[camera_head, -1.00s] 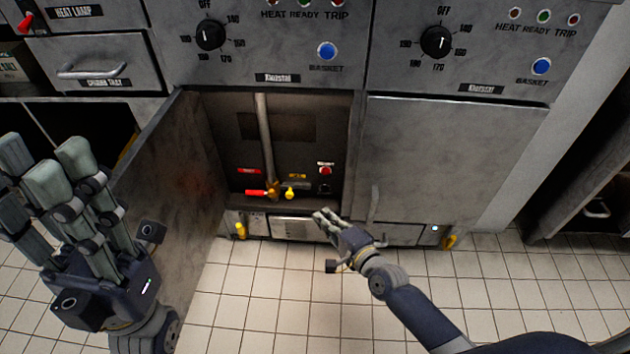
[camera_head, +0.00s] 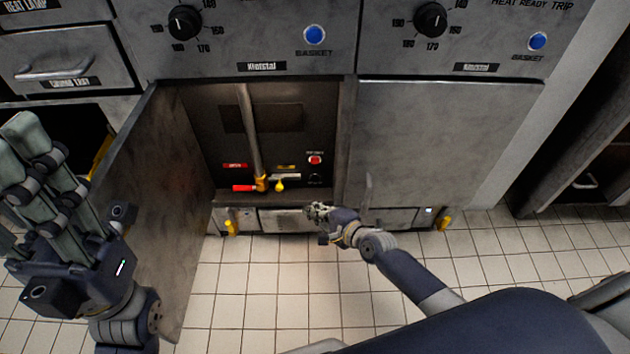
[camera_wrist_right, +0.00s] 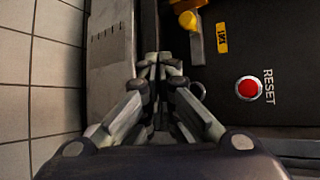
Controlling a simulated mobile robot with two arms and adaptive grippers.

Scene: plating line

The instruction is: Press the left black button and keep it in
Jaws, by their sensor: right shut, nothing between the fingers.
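Inside the open left cabinet, a small dark round button (camera_head: 314,179) sits just below a red button (camera_head: 315,160); it is hard to make out against the dark panel. In the wrist view the red button (camera_wrist_right: 249,89) is labelled RESET, and a thin ring (camera_wrist_right: 198,91), possibly the black button's rim, shows partly behind my fingers. My right gripper (camera_head: 316,210) is shut and empty, in front of the cabinet's lower edge and below the buttons in the picture. In the wrist view my fingertips (camera_wrist_right: 158,62) are together. My left gripper (camera_head: 28,150) is raised at the left with its fingers apart, empty.
The open cabinet door (camera_head: 150,210) stands between my left gripper and the cabinet. A vertical pipe (camera_head: 250,130) ends at a valve with a red handle (camera_head: 243,188) and a yellow knob (camera_head: 280,184). The right cabinet door (camera_head: 440,150) is shut. Tiled floor (camera_head: 260,290) lies clear in front.

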